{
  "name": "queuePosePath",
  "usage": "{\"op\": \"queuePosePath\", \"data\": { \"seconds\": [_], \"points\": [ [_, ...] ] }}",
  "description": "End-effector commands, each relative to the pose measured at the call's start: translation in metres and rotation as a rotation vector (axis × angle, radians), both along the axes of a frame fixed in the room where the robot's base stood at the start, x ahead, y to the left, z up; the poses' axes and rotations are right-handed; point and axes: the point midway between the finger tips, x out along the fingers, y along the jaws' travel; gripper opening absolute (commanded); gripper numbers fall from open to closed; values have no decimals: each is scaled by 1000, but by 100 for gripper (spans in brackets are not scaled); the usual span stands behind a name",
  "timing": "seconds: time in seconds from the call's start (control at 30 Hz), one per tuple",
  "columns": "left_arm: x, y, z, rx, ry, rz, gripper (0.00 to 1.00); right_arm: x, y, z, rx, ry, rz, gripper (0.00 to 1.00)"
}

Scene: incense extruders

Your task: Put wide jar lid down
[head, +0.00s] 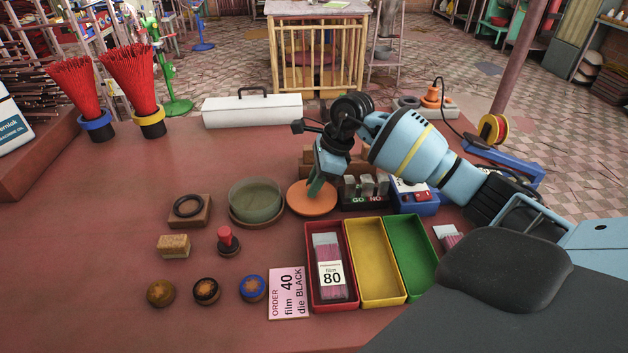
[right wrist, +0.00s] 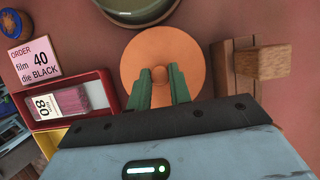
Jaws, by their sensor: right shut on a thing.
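The wide jar lid (head: 312,201) is an orange round disc just right of the wide jar, level and low over the red table. I cannot tell whether it touches the table. My right gripper (head: 317,186) points down and is shut on the lid's central knob. In the right wrist view, the green fingers of the gripper (right wrist: 160,88) pinch the knob at the middle of the lid (right wrist: 160,58). The wide jar (head: 255,200) is greenish, has no lid on it and stands on a brown round base. My left gripper is not in view.
Red (head: 313,300), yellow (head: 372,290) and green (head: 408,262) trays lie in front of the lid. A black go/no-go block (head: 367,203) stands close to its right. A wooden block (right wrist: 262,62) is near the lid.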

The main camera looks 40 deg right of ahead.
Motion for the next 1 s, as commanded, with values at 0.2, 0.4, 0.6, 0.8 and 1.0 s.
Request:
{"op": "queuePosePath", "data": {
  "seconds": [0.2,0.4,0.6,0.8,1.0],
  "points": [
    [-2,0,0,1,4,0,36,0,0,0,0,0,0,42],
    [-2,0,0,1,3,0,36,0,0,0,0,0,0,42],
    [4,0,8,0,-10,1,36,0,1,13,1,-3,0,42],
    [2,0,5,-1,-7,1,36,-7,-13,43,-3,-4,-1,42],
    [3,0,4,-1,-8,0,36,-15,-26,82,-2,-3,-2,42]
  ]
}}
